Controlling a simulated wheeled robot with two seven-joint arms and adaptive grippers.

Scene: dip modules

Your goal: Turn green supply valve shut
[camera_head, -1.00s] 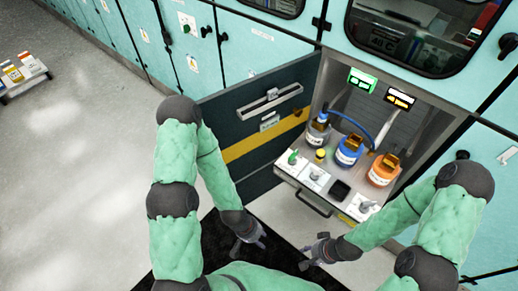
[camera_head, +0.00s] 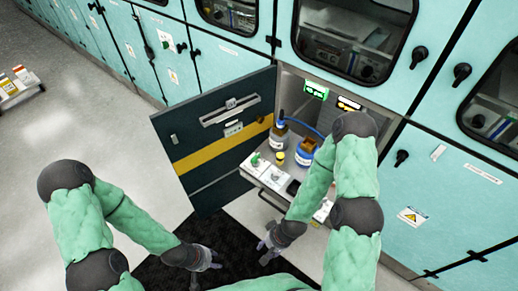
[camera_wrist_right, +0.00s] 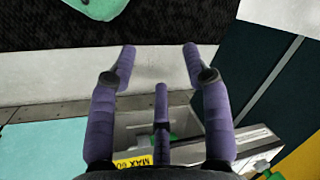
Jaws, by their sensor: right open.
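The green supply valve (camera_head: 256,160) is a small green handle on a white block at the left front of the pull-out shelf (camera_head: 268,184) in the open cabinet. My right gripper (camera_head: 264,250) is below and in front of the shelf, apart from the valve. In the right wrist view its purple fingers (camera_wrist_right: 158,58) are spread and empty. A green part (camera_wrist_right: 272,173) shows at that view's lower right edge, partly cut off. My left gripper (camera_head: 213,258) hangs over the dark mat, away from the shelf; its fingers are too small to judge.
The dark cabinet door (camera_head: 215,137) with a yellow stripe stands open left of the shelf. A grey-blue bottle (camera_head: 279,137), a yellow cap (camera_head: 278,158) and a blue bottle (camera_head: 305,152) stand on the shelf. My right arm hides the shelf's right side. A dark mat (camera_head: 235,240) lies below.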

